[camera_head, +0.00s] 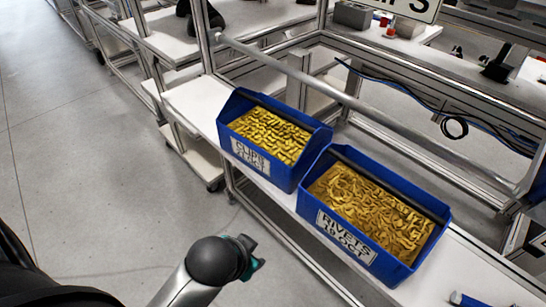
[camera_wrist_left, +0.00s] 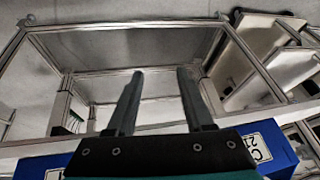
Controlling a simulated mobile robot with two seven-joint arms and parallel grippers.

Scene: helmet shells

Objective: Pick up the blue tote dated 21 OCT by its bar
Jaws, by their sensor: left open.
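The blue tote labelled CLIPS, 21 OCT (camera_head: 242,160) stands on the white shelf, filled with yellow pieces. A dark bar (camera_head: 278,110) runs along its upper far side. My left gripper (camera_head: 252,256) is in front of the shelf, apart from both totes. In the left wrist view its two fingers (camera_wrist_left: 161,78) are spread with nothing between them. Blue tote wall with a partial label starting C, 21 (camera_wrist_left: 258,148) shows behind the gripper body.
A metal rail (camera_head: 330,85) crosses above and behind the totes. The white shelf (camera_head: 190,100) is bare left of the CLIPS tote. Dark cables (camera_head: 455,125) hang behind at right. Open floor lies left.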

